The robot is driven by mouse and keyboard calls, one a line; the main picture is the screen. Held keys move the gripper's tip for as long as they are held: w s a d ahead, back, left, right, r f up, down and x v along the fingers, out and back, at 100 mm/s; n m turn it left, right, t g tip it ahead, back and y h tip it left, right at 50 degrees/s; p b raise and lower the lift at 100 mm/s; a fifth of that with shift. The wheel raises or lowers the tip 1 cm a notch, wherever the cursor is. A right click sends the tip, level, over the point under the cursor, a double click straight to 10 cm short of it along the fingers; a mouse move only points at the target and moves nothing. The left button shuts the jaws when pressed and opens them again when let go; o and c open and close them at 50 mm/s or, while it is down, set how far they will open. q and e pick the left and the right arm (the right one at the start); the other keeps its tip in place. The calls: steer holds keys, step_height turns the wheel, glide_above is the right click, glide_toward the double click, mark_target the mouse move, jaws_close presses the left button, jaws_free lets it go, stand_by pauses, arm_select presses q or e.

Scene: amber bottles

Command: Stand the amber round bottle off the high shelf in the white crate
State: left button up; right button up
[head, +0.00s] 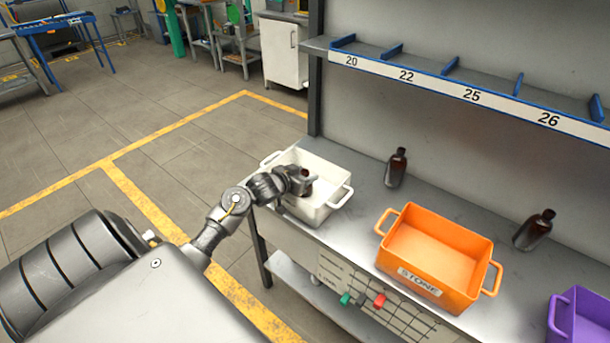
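The white crate (333,200) stands at the left end of the metal bench. My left gripper (305,182) reaches over its inside from the left. A small dark reddish-brown bottle top (305,172) shows at the fingers, which look closed around it. The rest of this bottle is hidden by the gripper, so I cannot tell whether its base touches the crate floor. The high shelf (425,74) shows no bottle in the visible slots. My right gripper is not in view.
Two other amber bottles stand on the bench, one (396,168) right of the white crate and one (533,230) further right. An orange crate (412,279) and a purple crate (563,320) sit along the front. Bare bench lies between the white and orange crates.

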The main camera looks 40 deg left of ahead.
arm_select(q)
steer(key=shift+r, duration=0.1)
steer(key=shift+s+r, duration=0.1)
steer(key=shift+s, duration=0.05)
steer(key=v, duration=1.1)
steer(key=shift+s+r, duration=0.2)
steer(key=shift+s, duration=0.1)
steer(key=shift+d, duration=0.15)
